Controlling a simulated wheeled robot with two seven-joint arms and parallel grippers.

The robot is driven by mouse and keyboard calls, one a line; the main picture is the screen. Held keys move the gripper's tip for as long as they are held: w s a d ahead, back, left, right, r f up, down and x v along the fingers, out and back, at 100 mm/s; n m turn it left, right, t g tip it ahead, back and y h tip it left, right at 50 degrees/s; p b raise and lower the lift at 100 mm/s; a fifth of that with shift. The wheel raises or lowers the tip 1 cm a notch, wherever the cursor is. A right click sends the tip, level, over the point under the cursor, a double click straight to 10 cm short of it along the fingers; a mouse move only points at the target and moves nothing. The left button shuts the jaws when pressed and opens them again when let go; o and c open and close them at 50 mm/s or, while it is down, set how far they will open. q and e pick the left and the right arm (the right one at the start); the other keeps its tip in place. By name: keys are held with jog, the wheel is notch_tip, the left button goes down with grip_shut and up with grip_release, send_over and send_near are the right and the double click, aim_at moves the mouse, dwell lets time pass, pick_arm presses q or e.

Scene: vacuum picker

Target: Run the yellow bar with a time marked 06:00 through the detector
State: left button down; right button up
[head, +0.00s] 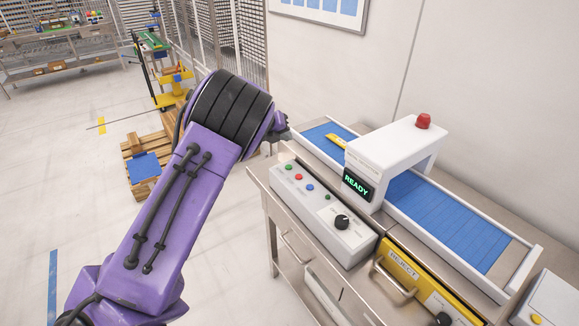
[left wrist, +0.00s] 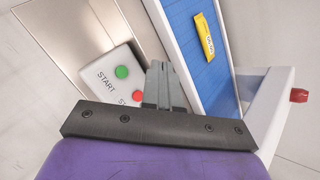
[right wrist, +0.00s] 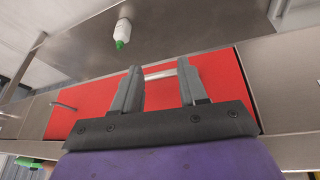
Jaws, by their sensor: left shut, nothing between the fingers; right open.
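A yellow bar (head: 337,140) lies on the blue belt (head: 455,222) before the white detector arch (head: 398,150), whose screen reads READY. In the left wrist view the bar (left wrist: 208,38) lies flat on the belt with a printed label too small to read surely. My left gripper (left wrist: 163,70) is shut and empty, above the machine's side, beside a control box with a green START button (left wrist: 122,72) and a red button (left wrist: 137,96). In the head view the left arm partly hides this gripper. My right gripper (right wrist: 158,82) is open and empty, facing a red panel (right wrist: 215,75) with a handle.
A control box (head: 322,215) with a dial stands along the machine's front. Below is a yellow REJECT drawer (head: 412,270). A red lamp (head: 423,121) tops the arch. A white bottle with a green cap (right wrist: 123,32) shows in the right wrist view. A wooden pallet (head: 130,147) stands behind the left arm.

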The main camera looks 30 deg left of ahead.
pick_arm(q)
jog(key=b, duration=0.6)
send_over(286, 167)
notch_tip(286, 167, down, 8)
jog(key=shift+f+b, duration=0.45)
jog(key=shift+f, duration=0.1)
jog(key=shift+r, duration=0.15)
dwell(1.0)
jog(key=shift+f, duration=0.45)
